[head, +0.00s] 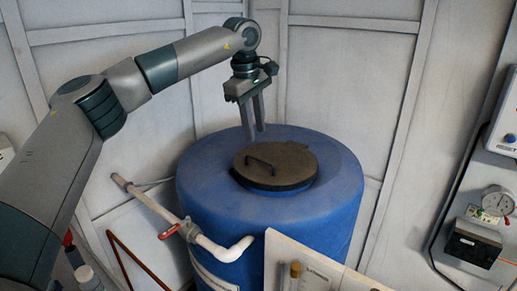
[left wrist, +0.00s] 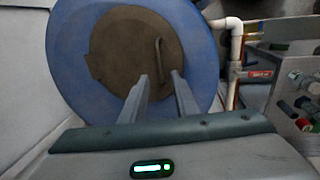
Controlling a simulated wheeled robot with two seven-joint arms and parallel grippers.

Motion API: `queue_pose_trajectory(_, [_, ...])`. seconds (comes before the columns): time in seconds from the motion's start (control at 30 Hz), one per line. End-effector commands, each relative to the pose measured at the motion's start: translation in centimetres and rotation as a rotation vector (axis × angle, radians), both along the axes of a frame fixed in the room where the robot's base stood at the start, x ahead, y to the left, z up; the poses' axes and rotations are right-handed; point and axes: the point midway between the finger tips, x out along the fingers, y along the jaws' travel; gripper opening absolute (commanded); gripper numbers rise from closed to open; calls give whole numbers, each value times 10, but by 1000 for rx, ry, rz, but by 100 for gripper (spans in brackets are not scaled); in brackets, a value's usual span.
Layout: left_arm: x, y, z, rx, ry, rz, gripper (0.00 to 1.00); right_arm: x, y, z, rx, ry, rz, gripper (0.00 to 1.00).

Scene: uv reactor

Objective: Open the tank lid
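The blue tank (head: 320,215) stands upright in the middle of the head view. Its round dark brown lid (head: 292,172) lies flat on top and looks closed. A thin dark handle (head: 260,164) arches over the lid's left side; it also shows in the left wrist view (left wrist: 158,55). My left gripper (head: 254,136) points down above the back left of the tank top, apart from the handle. Its two fingers are spread with nothing between them, as the left wrist view (left wrist: 160,82) also shows. My right gripper is in neither view.
A white pipe (head: 160,209) with a red valve handle (head: 169,231) runs into the tank's left side. A panel with a gauge (head: 497,201) is on the right wall. A pale board (head: 300,262) stands in front of the tank. Pale walls close in behind.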

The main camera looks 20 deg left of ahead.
Motion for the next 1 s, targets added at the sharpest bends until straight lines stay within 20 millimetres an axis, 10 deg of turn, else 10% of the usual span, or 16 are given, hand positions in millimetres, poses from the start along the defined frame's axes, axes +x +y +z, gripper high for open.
queue_pose_trajectory(0.5, [14, -5, -76, 0, 1, 1, 28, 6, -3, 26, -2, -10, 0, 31])
queue_pose_trajectory(1.0, [16, -6, -86, 0, -1, 0, 18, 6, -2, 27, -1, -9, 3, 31])
